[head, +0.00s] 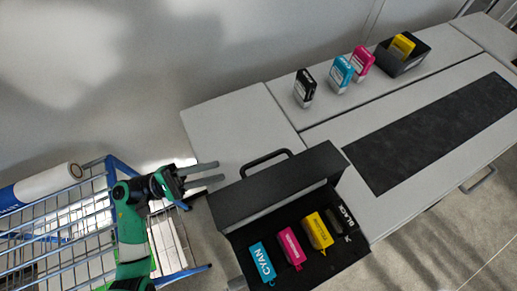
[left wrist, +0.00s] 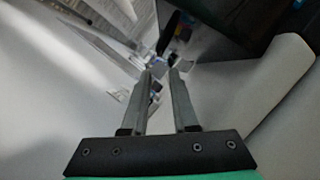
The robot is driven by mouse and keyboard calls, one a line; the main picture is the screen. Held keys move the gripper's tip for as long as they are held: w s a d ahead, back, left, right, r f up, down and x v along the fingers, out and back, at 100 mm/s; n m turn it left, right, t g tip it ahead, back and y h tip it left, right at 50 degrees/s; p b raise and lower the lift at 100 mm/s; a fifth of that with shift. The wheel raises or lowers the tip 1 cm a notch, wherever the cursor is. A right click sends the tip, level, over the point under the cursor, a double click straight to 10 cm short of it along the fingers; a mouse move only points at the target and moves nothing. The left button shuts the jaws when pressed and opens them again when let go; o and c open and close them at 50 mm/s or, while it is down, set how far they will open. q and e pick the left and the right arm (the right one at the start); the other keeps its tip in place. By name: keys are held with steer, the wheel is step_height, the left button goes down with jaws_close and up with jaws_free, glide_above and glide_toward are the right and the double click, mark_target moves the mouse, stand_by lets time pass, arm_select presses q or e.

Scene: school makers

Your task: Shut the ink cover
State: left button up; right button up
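The black ink cover (head: 275,187) stands raised and open along the back of the dark ink compartment, with a black bar handle (head: 266,158) on its far side. Inside the compartment, cyan (head: 262,262), magenta (head: 290,248) and yellow (head: 318,232) cartridges sit beside their printed labels. The place marked BLACK (head: 346,217) looks empty. My left gripper (head: 217,172) is left of the cover and handle, apart from them. Its fingers are parallel with an empty gap between them, also in the left wrist view (left wrist: 161,76). My right gripper is not in view.
Black (head: 305,88), cyan (head: 341,75) and magenta (head: 361,61) cartridges stand on the grey machine top (head: 235,125). A yellow one (head: 402,46) sits in a black box (head: 408,62) behind. A blue-railed wire cart (head: 60,225) with a white roll (head: 50,182) is at left.

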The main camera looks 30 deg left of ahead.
mark_target(251, 163)
arm_select(q)
steer(key=shift+d+r, duration=0.15)
steer(key=shift+d, duration=0.05)
steer(key=p+x, duration=0.2)
steer(key=x, duration=0.9)
steer(key=shift+w+d+r, duration=0.1)
steer(key=shift+r, duration=0.1)
jaws_close()
stand_by(0.8)
